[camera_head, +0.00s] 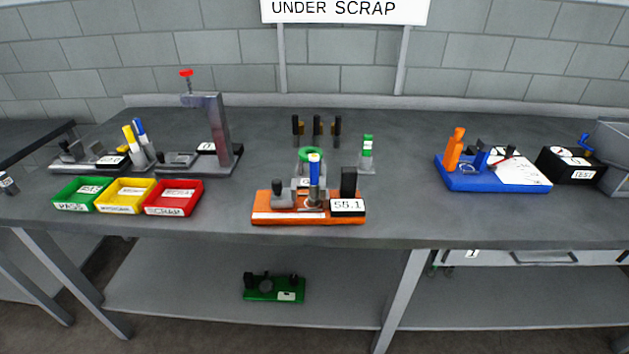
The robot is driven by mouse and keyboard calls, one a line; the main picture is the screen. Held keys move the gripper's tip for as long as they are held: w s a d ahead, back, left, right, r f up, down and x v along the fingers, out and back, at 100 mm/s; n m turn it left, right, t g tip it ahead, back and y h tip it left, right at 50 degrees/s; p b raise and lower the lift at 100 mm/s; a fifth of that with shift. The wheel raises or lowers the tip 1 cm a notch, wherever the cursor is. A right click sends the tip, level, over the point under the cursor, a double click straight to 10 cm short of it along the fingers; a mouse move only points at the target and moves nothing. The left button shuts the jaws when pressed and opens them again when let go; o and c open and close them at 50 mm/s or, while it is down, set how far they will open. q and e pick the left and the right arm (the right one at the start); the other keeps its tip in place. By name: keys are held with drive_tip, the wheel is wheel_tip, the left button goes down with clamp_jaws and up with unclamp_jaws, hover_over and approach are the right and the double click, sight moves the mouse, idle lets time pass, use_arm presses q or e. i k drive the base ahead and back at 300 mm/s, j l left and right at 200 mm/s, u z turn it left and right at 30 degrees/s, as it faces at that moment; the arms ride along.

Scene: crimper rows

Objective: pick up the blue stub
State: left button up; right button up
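Several blue pieces show, and I cannot tell which is the stub. A blue upright piece with a yellow top (314,173) stands at the orange fixture (262,211) labelled S5.1, in the middle of the bench. A short blue piece (481,159) stands tilted on the blue base (470,183) at the right, beside an orange upright piece (454,150). A slim blue piece (140,130) stands beside a yellow one at the left. A small blue piece (585,140) is by the black TEST box (566,168). Neither of my grippers is in view.
Green (59,202), yellow (101,206) and red (149,210) trays line the left front. A tall grey press (219,135) stands behind them. The bench (400,215) is clear between the orange fixture and the blue base. A green fixture (272,295) sits on the lower shelf.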

sight(313, 198)
drive_tip(key=u, duration=1.3)
drive_tip(key=z, duration=1.2)
drive_tip(key=i+j+z, duration=0.1)
drive_tip(key=j+z, duration=0.8)
drive_tip(key=k+j+z, duration=0.1)
drive_tip(key=j+z, duration=0.4)
drive_tip(key=k+j+z, duration=0.2)
drive_tip(key=j+z, duration=0.25)
drive_tip(key=j, duration=0.15)
